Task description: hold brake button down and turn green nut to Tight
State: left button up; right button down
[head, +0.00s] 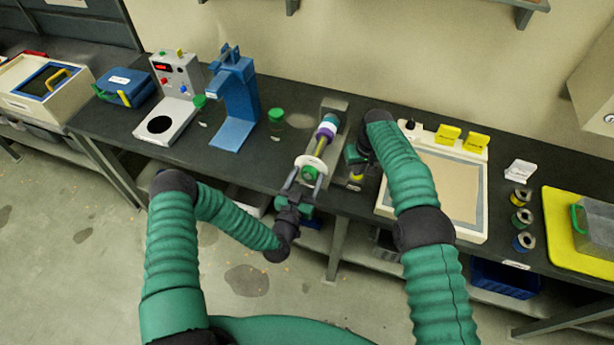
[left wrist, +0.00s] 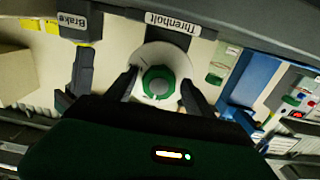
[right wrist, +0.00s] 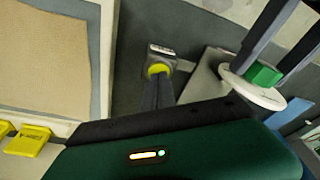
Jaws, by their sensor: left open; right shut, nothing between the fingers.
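The green nut (head: 309,172) sits at the near end of the screw expeller (head: 325,136), in front of a white disc (head: 312,162). My left gripper (left wrist: 158,92) is open, with one finger on each side of the green nut (left wrist: 158,87); contact is unclear. In the right wrist view the green nut (right wrist: 263,75) shows between those fingers. The yellow brake button (right wrist: 158,70) sits on a grey stand beside the expeller. My right gripper (right wrist: 158,80) is shut and empty, its tips at the button's edge, partly covering it. I cannot tell whether the button is pressed. The Brake label (left wrist: 73,20) is readable.
A blue press (head: 235,100) and a green-lidded jar (head: 277,118) stand left of the expeller. A framed board (head: 437,195) with yellow clips lies to the right. The dark bench's front edge runs just under the grippers.

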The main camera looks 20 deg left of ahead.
pick_arm(q)
jog(key=c, duration=1)
jog(key=m, duration=0.4)
jog(key=shift+d+r, duration=0.1)
jog(key=shift+d, duration=0.05)
jog(key=m, duration=0.4)
jog(key=o, duration=1)
jog(key=shift+a, duration=0.2)
